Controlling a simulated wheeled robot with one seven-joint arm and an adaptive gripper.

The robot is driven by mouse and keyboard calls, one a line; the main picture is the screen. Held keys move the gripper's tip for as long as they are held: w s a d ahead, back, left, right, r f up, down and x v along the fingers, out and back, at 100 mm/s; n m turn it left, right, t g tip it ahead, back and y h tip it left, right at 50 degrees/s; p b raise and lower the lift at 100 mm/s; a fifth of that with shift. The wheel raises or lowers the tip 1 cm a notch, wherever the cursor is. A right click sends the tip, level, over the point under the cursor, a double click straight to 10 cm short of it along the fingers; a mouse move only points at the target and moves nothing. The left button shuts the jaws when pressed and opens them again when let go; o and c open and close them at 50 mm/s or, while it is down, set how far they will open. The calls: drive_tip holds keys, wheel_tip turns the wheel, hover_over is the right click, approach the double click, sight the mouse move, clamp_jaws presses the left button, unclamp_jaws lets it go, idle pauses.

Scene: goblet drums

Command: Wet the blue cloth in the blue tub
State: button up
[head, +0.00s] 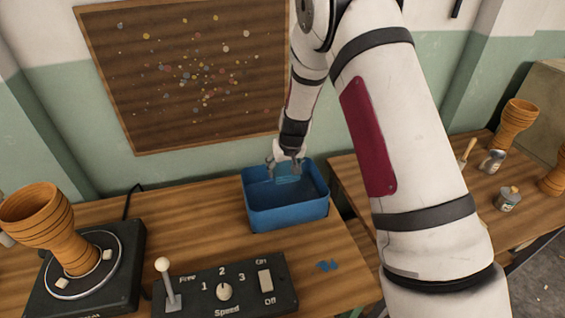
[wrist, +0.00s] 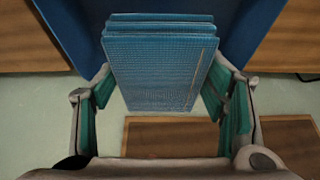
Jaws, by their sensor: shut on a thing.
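The blue cloth (wrist: 160,72) is folded in layers and held between the green pads of my gripper (wrist: 165,105). The blue tub (head: 290,217) stands on the wooden table, below the board on the wall. In the head view my gripper (head: 287,163) points down at the tub's back part, with the cloth (head: 288,180) hanging below its fingers, inside the tub's outline. I cannot tell whether the cloth touches water. The tub's dark blue wall (wrist: 72,25) shows behind the cloth in the wrist view.
A control box (head: 225,290) with a lever stands in front of the tub. A goblet drum (head: 60,225) sits on a turntable (head: 85,265) at the left. Small blue pieces (head: 328,266) lie on the table. Jars (head: 508,199) and another goblet drum (head: 515,125) stand on the right table.

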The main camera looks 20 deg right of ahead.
sight(283, 163)
drive_tip(key=shift+f+b, duration=3.15)
drive_tip(key=shift+f, duration=2.95)
drive_tip(key=shift+r+p, duration=2.75)
drive_tip(key=shift+r, duration=3)
drive_tip(key=shift+r+p, duration=0.8)
drive_tip(key=shift+r, duration=1.15)
